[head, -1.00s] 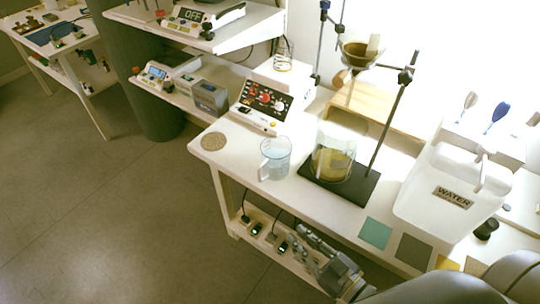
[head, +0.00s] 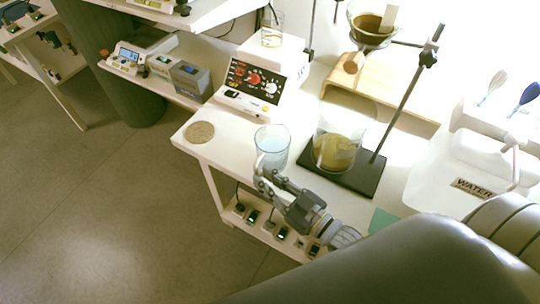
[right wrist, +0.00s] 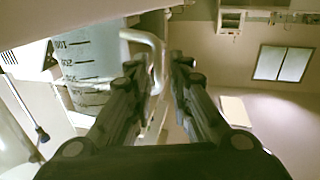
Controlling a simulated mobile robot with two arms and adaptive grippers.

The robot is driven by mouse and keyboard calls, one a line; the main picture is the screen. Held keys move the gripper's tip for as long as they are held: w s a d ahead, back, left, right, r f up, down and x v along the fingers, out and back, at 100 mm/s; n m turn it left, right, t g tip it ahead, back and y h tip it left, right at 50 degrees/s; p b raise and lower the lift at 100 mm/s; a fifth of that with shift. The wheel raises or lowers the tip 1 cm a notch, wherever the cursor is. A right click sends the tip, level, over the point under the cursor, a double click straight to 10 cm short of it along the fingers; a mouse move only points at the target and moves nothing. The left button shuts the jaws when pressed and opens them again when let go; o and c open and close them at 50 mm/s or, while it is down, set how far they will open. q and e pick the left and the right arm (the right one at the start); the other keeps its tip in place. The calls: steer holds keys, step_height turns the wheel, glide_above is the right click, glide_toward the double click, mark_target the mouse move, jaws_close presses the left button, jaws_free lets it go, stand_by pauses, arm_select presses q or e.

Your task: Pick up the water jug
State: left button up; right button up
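The water jug (head: 272,143) is a clear measuring jug with pale blue water. It stands upright near the front edge of the white bench. In the right wrist view the jug (right wrist: 88,62) shows printed graduations, and its handle (right wrist: 150,42) reaches in between the fingertips. My right gripper (head: 265,180) is at the jug's handle side, just in front of the bench edge. In the right wrist view its fingers (right wrist: 160,68) are apart, with a gap around the handle; contact is not clear. My left gripper is not in view.
A glass beaker (head: 336,145) with yellowish liquid stands on a black stand base (head: 365,178) right of the jug. A white container labelled WATER (head: 440,180) is farther right. A round cork mat (head: 199,132) lies left, and a control box (head: 262,75) stands behind.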

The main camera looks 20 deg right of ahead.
mark_target(258, 173)
steer(key=b+x, duration=0.1)
steer(key=x, duration=0.3)
steer(key=shift+d+f, duration=0.1)
steer(key=shift+d, duration=0.05)
steer(key=shift+w, duration=0.25)
jaws_close()
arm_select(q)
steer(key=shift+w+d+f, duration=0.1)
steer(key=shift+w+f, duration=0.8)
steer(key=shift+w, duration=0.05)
